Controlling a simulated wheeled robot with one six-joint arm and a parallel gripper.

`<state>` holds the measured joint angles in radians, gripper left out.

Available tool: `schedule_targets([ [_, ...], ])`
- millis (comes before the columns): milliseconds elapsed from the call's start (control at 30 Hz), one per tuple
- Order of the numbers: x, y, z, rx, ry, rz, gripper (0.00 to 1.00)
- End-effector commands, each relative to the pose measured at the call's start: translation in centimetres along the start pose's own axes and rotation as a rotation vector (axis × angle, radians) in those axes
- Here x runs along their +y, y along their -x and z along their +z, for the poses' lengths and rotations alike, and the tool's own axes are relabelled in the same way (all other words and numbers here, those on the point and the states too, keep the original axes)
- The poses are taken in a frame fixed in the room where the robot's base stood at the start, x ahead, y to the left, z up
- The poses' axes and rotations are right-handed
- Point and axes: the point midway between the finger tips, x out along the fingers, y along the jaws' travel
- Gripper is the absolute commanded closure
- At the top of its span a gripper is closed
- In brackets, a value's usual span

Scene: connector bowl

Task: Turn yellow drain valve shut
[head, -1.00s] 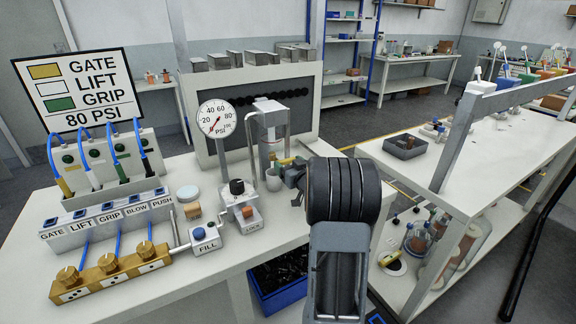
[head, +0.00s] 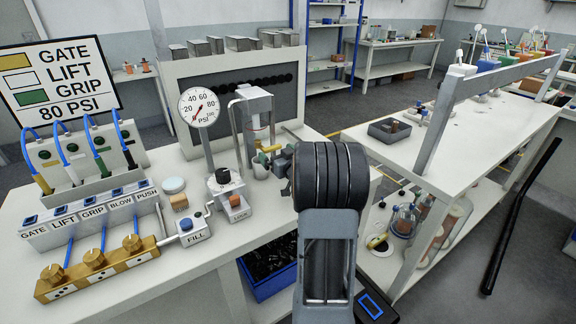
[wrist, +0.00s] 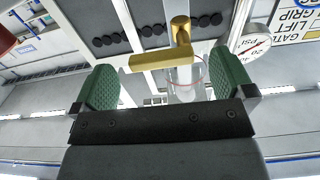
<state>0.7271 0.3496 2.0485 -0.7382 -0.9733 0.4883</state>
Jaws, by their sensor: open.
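The yellow drain valve shows in the wrist view as an L-shaped yellow handle (wrist: 163,60), with a long bar lying nearly level and a short arm rising at its right end. It sits between my fingers, with gaps on both sides. My gripper (wrist: 166,76) is open, its two green pads apart and nothing held. In the head view the yellow handle (head: 271,149) shows small at the base of the clear cylinder (head: 256,108). My gripper is just to its right there, mostly hidden behind my dark wrist.
A pressure gauge (head: 199,107) on a post and the black-knobbed valve block (head: 224,190) stand left of the cylinder. The gold manifold (head: 98,266) and FILL box (head: 190,231) are further left. A blue bin (head: 270,276) lies under the bench edge.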

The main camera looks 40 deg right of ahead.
Motion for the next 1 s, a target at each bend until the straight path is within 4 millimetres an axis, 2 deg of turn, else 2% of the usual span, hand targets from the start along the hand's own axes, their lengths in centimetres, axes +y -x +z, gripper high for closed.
schedule_targets([
  [300, 0.1, 6.6, 0.1, 0.0, 0.0, 0.003, 0.0],
  [500, 0.0, 9.9, 0.1, 0.0, 0.0, 0.002, 0.0],
  [700, 0.0, 11.6, 0.0, 0.0, 0.0, 0.001, 0.0],
  [1000, -0.1, 12.1, 0.1, -0.001, -0.001, -0.001, 0.0],
])
